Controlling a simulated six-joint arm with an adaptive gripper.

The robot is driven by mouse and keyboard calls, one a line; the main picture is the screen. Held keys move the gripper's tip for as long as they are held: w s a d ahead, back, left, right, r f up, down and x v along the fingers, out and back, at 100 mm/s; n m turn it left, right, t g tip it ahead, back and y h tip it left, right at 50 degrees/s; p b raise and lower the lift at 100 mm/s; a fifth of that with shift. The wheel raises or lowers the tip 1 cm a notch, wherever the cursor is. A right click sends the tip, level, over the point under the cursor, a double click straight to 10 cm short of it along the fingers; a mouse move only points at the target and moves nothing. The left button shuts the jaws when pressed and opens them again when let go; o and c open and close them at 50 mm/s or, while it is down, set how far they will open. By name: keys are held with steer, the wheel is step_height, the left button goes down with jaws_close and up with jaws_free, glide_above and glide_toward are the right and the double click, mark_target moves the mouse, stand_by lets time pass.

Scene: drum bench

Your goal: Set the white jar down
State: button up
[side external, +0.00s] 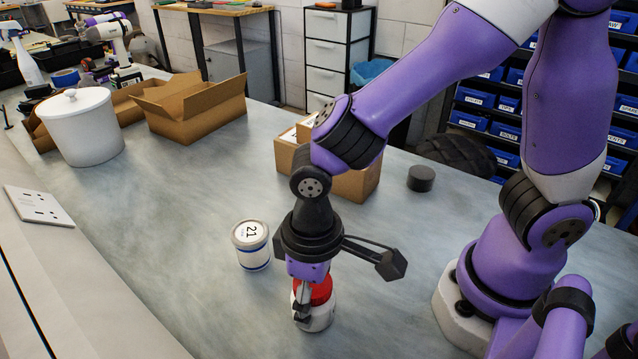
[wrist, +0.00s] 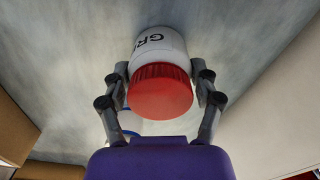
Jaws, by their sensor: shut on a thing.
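The white jar (side external: 317,318) has a red screw lid and stands upright between the fingers of my gripper (side external: 306,303), low over the grey bench. It also shows in the wrist view (wrist: 161,42), with dark lettering starting "GR" on its side and the red lid (wrist: 160,92) toward the camera. My gripper (wrist: 160,72) is shut on the jar, one finger on each side. The fingers hide part of the jar in the side view. I cannot tell whether its base touches the bench.
A white tin marked 21 (side external: 252,246), with blue bands, stands just left of my gripper. A black round puck (side external: 421,178) and cardboard boxes (side external: 357,184) stand behind. A lidded white pot (side external: 80,128) and an open carton (side external: 195,106) are back left. The bench's front left is clear.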

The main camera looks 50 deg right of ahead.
steer(key=o, duration=1.3)
steer(key=r, duration=1)
steer(key=shift+w+r, duration=0.25)
steer(key=shift+w, duration=0.15)
steer(key=d+r+m+t, duration=0.3)
steer(key=d+r+t, duration=0.1)
steer(key=d, duration=1)
steer(key=shift+s+d+m+t, duration=0.25)
steer(key=shift+m+t, duration=0.05)
steer(key=shift+t, duration=0.5)
